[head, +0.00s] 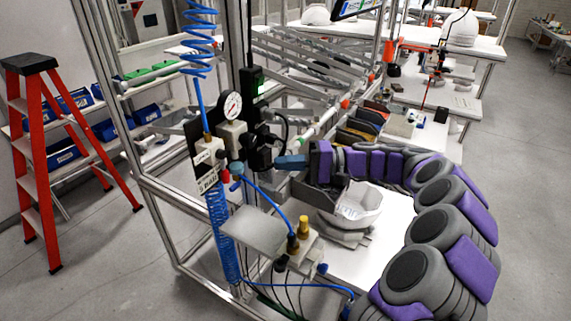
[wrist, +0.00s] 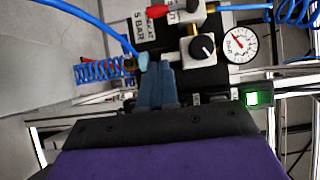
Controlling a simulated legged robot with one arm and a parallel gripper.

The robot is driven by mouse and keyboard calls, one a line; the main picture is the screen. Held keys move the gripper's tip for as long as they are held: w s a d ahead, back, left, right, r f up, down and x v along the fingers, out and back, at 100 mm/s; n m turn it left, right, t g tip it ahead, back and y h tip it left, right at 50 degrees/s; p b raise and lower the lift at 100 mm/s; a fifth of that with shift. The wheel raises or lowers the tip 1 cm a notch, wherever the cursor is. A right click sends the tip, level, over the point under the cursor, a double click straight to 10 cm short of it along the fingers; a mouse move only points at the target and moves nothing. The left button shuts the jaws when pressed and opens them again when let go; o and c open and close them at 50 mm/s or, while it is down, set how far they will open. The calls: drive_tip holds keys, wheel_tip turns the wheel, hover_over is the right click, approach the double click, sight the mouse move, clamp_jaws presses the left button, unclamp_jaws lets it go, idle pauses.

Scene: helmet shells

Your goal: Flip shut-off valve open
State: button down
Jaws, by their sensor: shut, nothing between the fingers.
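The shut-off valve appears to be the small red lever (wrist: 157,11) on the air panel, at the top of the wrist view beside a white label. A small red part (head: 224,176) on the panel shows in the head view, probably the same lever. My gripper (head: 278,162) reaches in from the right with its blue fingers pointing left at the panel. In the wrist view my gripper (wrist: 155,62) has its fingers together and empty. The tips are below the lever in the picture, close to a light-blue fitting (wrist: 143,61). Whether they touch it I cannot tell.
A pressure gauge (head: 232,105) and a black knob (wrist: 203,47) are on the panel. Coiled blue hose (head: 220,235) hangs below it. A metal plate (head: 262,232) stands in front, and aluminium frame posts surround the panel.

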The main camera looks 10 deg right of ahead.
sight(224, 169)
drive_tip(key=s+a, duration=0.2)
drive_tip(key=a, duration=0.8)
drive_tip(key=shift+a+f, duration=0.1)
idle(0.3)
drive_tip(key=shift+s+m+p, duration=0.25)
drive_tip(key=shift+m+p, duration=0.05)
drive_tip(key=shift+m, duration=0.1)
